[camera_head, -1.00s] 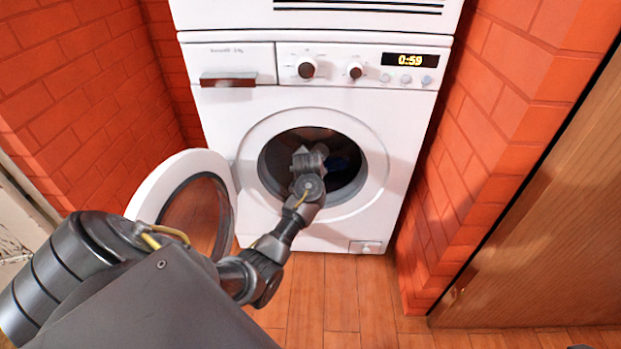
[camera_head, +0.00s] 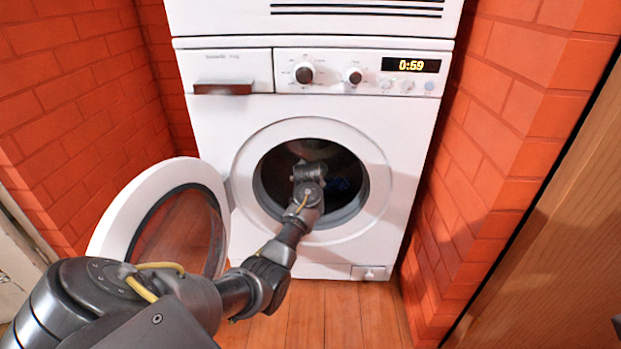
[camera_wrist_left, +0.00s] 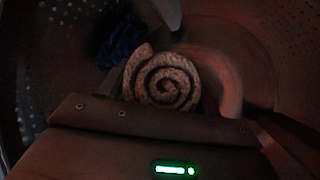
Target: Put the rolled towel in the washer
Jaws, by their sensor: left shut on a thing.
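The white washer (camera_head: 215,125) stands ahead with its round door (camera_head: 112,222) swung open to the left. My left arm reaches into the dark drum opening, and the left gripper's fingers are hidden inside in the head view. In the left wrist view the rolled towel (camera_wrist_left: 163,82) shows its pale spiral end just beyond my left gripper (camera_wrist_left: 160,108). The gripper is shut on the towel, inside the perforated drum (camera_wrist_left: 265,60). Part of the towel is hidden behind the gripper body. My right gripper is not in view.
A dark blue cloth (camera_wrist_left: 122,42) lies in the drum, left of and behind the towel. Red brick walls (camera_head: 500,150) flank the washer closely. A wooden panel (camera_head: 560,220) stands at the right. Wooden floor (camera_head: 340,310) is clear in front.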

